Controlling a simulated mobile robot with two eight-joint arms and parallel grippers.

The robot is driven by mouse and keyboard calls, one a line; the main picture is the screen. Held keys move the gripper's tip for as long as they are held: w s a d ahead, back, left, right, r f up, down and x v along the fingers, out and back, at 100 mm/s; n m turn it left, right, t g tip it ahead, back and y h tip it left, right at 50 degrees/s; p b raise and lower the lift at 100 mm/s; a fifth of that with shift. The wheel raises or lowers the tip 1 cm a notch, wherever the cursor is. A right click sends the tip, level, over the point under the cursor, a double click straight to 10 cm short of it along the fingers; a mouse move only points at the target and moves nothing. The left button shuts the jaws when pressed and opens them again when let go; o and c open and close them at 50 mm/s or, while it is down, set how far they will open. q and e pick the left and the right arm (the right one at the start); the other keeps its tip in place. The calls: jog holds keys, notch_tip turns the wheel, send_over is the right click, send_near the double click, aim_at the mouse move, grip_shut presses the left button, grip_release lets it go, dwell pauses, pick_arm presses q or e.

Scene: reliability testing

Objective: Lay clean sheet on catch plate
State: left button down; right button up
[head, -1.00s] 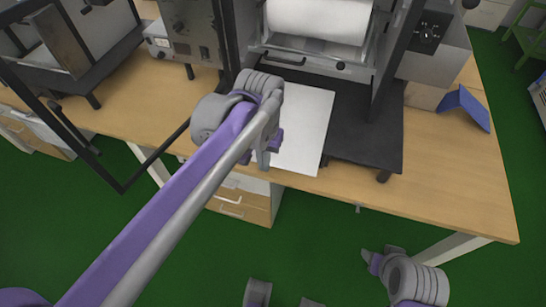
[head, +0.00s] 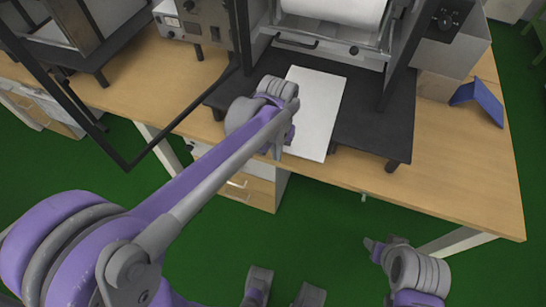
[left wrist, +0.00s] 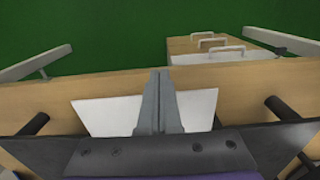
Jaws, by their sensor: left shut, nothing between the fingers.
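A white sheet (head: 318,110) lies on the black plate (head: 375,135) under the machine. Its front end reaches past the plate's front edge, over the wooden table. My left gripper (head: 278,152) is at the sheet's left front part, its fingers pointing down. In the left wrist view the fingers (left wrist: 158,100) are shut with nothing between them, and the sheet (left wrist: 105,115) shows on both sides of them. Whether the fingertips touch the sheet I cannot tell. The arm hides part of the sheet's left side. My right gripper (head: 370,245) is low in front of the table, away from the sheet.
A machine with a white roll (head: 335,12) stands behind the sheet, with dark uprights on both sides. A black frame (head: 165,140) juts out at the left. A blue angled piece (head: 478,100) lies at the right. The table (head: 455,170) is clear at its front right.

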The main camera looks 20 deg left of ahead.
pick_arm(q)
jog(key=shift+w, duration=0.25)
jog(key=w, duration=0.4)
jog(key=shift+w+d, duration=0.1)
jog(key=shift+w, duration=0.05)
dwell(0.4)
